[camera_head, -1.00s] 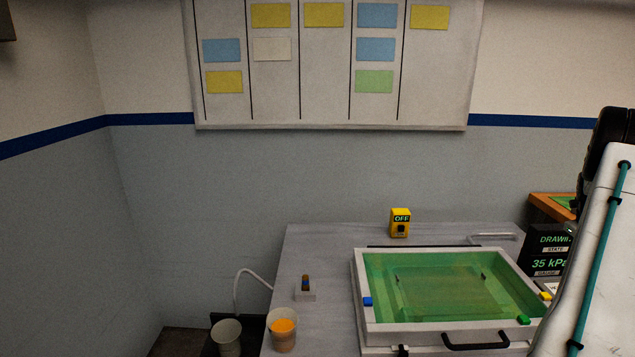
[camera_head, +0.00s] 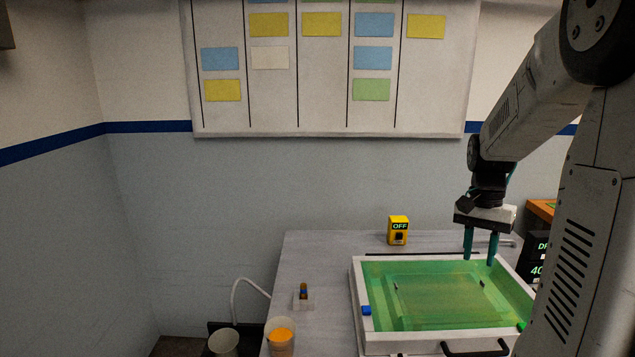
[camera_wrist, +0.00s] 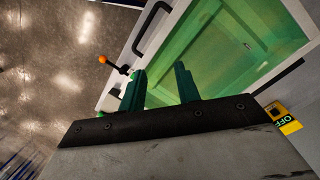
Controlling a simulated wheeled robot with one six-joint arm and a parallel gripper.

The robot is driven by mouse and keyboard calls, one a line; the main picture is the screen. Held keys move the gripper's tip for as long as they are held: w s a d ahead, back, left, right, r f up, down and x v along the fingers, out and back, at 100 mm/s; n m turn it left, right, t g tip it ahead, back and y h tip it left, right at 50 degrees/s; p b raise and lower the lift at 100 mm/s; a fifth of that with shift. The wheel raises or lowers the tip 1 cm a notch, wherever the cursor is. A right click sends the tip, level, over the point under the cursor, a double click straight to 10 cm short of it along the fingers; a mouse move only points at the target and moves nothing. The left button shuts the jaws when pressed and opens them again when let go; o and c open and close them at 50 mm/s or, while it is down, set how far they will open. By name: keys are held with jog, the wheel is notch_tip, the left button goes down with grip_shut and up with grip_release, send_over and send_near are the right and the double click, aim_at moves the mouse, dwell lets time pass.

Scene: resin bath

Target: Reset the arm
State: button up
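My gripper (camera_head: 480,260) hangs from my arm at the right of the head view, pointing down over the back right part of the resin bath. Its two teal fingers are apart with nothing between them. In the wrist view my gripper (camera_wrist: 160,85) also shows open and empty. The bath (camera_head: 362,335) is a white-framed tray with a green transparent cover or content and a black front handle (camera_head: 475,349). The wrist view shows the bath (camera_wrist: 290,15) tilted beyond the fingers. My arm hides the bath's right front corner.
A yellow box reading OFF (camera_head: 398,231) stands behind the bath. A small brown-and-blue item (camera_head: 303,292) sits left of it, near a cup of orange material (camera_head: 281,343) and an empty-looking cup (camera_head: 223,343). A dark gauge display (camera_head: 538,262) is partly hidden. The table's left part is mostly clear.

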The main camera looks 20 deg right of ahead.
jog(key=s+a+r+n+t, duration=0.1)
jog(key=s+a+n, duration=0.3)
jog(key=a, duration=0.5)
jog(key=s+a+r+n+t, duration=0.1)
jog(key=s+a+n, duration=0.3)
jog(key=a, duration=0.6)
jog(key=s+a+r+n+t, duration=0.1)
jog(key=s+a+r+n, duration=0.2)
jog(key=a, duration=0.6)
jog(key=shift+s+a+r+n+h, duration=0.15)
jog(key=shift+s+a+n+h, duration=0.2)
jog(key=shift+s+n, duration=0.6)
jog(key=shift+w+d, duration=0.1)
jog(key=shift+w, duration=0.1)
